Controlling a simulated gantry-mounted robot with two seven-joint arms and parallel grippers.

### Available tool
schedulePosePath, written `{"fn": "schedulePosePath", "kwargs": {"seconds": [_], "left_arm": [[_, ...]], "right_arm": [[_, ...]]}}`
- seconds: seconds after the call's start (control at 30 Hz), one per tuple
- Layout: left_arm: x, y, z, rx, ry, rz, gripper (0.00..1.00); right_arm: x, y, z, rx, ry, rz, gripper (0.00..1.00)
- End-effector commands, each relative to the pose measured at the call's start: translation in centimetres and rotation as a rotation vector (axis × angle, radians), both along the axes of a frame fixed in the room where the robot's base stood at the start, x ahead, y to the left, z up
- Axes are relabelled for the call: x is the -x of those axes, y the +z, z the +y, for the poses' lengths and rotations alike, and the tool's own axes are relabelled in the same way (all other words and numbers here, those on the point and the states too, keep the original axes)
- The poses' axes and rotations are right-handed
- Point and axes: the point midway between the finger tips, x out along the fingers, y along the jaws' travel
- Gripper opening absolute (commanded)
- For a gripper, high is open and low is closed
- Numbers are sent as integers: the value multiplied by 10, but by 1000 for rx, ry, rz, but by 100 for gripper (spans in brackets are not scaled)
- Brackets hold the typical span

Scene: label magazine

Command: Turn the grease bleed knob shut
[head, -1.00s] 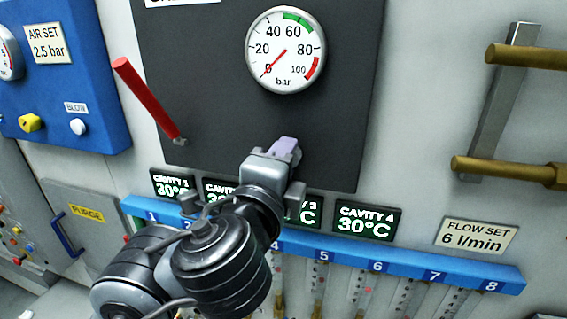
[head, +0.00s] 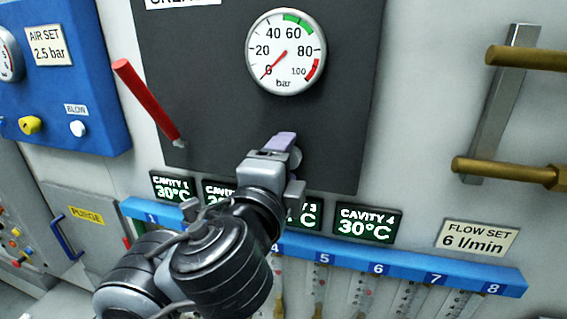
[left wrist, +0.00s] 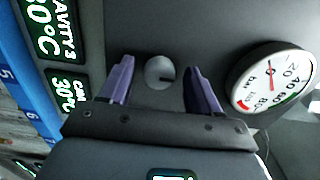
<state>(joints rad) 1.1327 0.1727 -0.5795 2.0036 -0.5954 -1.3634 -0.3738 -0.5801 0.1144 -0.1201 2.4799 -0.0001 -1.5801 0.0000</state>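The grease bleed knob is a small round grey knob with a dark slot mark, on the dark grease panel (head: 215,75). In the left wrist view the knob (left wrist: 158,72) appears between the two purple fingers of my left gripper (left wrist: 160,66), which are open with a gap on each side. Whether the fingertips reach around it or stop short of it I cannot tell. In the head view my left gripper (head: 281,143) is at the panel's lower part, and the knob (head: 295,158) shows partly beside it. My right gripper is not in view.
The pressure gauge (head: 285,51) above reads about 0 bar. A red lever (head: 146,100) sticks out at the left. Cavity displays (head: 363,222) and a blue numbered rail (head: 400,270) lie below. Brass pipes (head: 505,170) stand out at the right.

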Motion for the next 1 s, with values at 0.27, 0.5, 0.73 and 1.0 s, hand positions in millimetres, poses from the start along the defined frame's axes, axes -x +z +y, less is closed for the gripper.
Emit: {"fn": "schedulePosePath", "kwargs": {"seconds": [0.27, 0.5, 0.73, 1.0], "left_arm": [[1, 0, 0, -1, -1, 0, 62], [22, 1, 4, 4, -4, 1, 62], [61, 1, 15, 5, -5, 1, 62], [95, 1, 25, 1, -2, -1, 62]], "right_arm": [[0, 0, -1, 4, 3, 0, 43], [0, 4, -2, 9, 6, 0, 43], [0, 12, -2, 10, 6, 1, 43], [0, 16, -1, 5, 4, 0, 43]]}}
